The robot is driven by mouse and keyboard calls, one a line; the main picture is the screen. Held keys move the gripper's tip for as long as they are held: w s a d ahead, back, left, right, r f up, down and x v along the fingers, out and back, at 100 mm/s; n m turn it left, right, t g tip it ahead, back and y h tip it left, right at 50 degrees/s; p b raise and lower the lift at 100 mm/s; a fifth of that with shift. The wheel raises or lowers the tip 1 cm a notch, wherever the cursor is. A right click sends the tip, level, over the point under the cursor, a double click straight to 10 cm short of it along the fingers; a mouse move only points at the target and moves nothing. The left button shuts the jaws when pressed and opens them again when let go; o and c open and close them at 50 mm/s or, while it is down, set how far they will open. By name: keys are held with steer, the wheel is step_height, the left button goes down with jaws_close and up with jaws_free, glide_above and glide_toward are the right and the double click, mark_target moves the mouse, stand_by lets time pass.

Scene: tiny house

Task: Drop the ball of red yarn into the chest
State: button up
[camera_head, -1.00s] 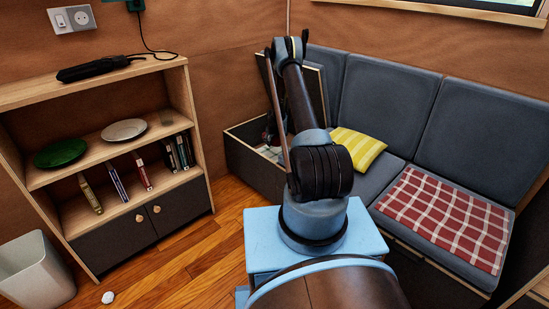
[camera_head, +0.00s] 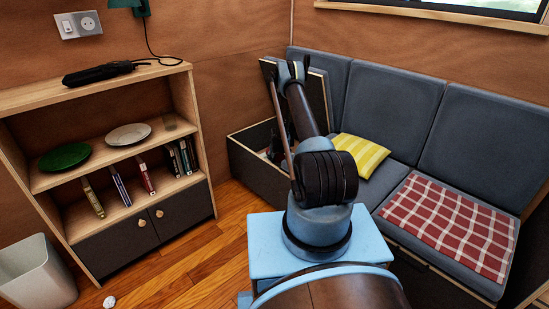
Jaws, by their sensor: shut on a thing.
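The chest (camera_head: 258,176) is the dark box with a wooden rim at the left end of the bench. Its lid (camera_head: 318,88) stands open against the back wall. My arm reaches over to the chest and covers part of its opening. My gripper (camera_head: 274,147) shows only as a small dark shape at the chest opening, partly behind my arm links. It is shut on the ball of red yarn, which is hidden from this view. I cannot tell how deep the gripper is in the chest.
A shelf unit (camera_head: 120,195) with plates and books stands at the left. Grey bench cushions, a yellow striped pillow (camera_head: 358,155) and a red checked cloth (camera_head: 448,222) lie to the right of the chest. A bin (camera_head: 35,275) stands at lower left.

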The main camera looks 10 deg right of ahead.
steer(key=shift+f, duration=0.6)
steer(key=o, duration=1.2)
